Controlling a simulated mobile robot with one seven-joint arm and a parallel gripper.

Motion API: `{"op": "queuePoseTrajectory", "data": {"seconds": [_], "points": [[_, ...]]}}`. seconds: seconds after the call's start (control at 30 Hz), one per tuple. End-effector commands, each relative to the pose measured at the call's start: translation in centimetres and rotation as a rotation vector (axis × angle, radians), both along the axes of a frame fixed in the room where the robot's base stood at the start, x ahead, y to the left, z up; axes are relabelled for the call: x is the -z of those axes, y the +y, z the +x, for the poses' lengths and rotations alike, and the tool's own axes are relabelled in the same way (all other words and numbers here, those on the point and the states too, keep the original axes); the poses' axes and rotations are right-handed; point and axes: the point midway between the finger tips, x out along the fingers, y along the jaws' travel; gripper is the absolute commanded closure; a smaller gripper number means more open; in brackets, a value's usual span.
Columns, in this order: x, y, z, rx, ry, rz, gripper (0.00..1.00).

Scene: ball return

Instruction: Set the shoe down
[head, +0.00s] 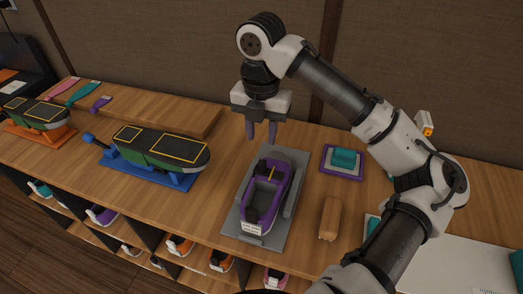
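A purple and grey shoe (283,183) rests upright on a grey tray (234,216) in the middle of the counter, with its toe or heel end bearing a white label toward me. My gripper (262,136) points down just behind the far end of the shoe, above the counter. Its two fingers stand apart with nothing visible between them. The gripper looks clear of the shoe, though the exact height is hard to tell.
A green and black block on a blue stand (148,172) is left of the tray, with another on an orange stand (35,133) farther left. A wooden block (330,218) and a teal block on a purple mat (343,158) are to the right. Shelves below hold several shoes.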

Motion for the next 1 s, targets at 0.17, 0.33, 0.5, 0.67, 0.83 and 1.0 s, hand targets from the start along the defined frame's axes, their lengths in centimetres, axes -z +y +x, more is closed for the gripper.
{"op": "queuePoseTrajectory", "data": {"seconds": [0.17,0.33,0.5,0.67,0.83,1.0], "points": [[-2.1,0.0,0.0,0.001,0.0,-0.002,0.67],[-2.6,0.0,0.0,0.0,0.001,-0.001,0.67],[-2.6,0.0,0.0,0.0,0.001,0.0,0.67],[-2.6,0.0,0.0,0.0,0.001,0.0,0.67],[-2.6,0.0,0.0,0.0,0.001,0.0,0.67],[-2.6,0.0,0.0,0.0,0.001,0.0,0.67]]}}
